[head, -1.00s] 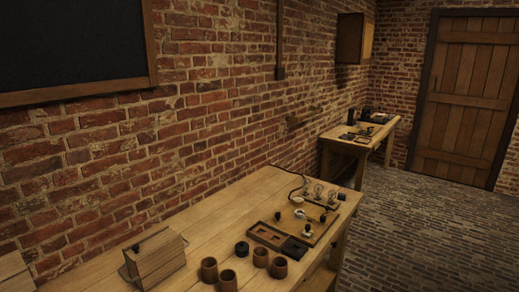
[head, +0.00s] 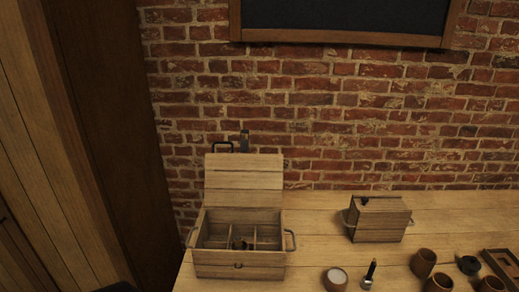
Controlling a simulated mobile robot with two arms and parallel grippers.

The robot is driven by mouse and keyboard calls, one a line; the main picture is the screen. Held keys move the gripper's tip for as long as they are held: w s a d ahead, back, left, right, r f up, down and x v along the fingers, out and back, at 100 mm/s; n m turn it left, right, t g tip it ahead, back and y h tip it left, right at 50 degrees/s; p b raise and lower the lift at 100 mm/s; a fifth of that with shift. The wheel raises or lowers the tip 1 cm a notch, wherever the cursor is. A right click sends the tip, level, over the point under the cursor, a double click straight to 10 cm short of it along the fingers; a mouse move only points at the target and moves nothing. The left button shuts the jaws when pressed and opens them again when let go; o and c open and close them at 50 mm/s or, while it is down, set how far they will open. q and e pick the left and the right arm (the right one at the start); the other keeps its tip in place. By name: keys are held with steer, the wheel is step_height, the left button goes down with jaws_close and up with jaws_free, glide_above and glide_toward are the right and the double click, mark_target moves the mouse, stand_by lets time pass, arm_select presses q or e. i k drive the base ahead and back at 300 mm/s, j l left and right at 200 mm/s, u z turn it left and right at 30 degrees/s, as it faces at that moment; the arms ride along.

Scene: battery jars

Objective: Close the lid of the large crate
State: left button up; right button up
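The large crate (head: 240,265) is a light wooden box standing on the left part of the table in the head view. Its lid (head: 243,182) is open and stands raised at the back, leaning toward the wall. A dark handle (head: 222,145) shows at the lid's top edge. The inside has dividers, and a small dark item (head: 238,243) sits in a front compartment. Metal handles are on both sides. Neither of my grippers shows in this view.
A smaller closed wooden box (head: 377,220) stands to the right on the table (head: 310,215). A cup with white content (head: 336,277), a dark-tipped tool (head: 369,274) and several brown cups (head: 424,262) are near the front. The brick wall is close behind. Table between the boxes is clear.

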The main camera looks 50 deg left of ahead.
mark_target(219, 180)
steer(key=u, duration=1.15)
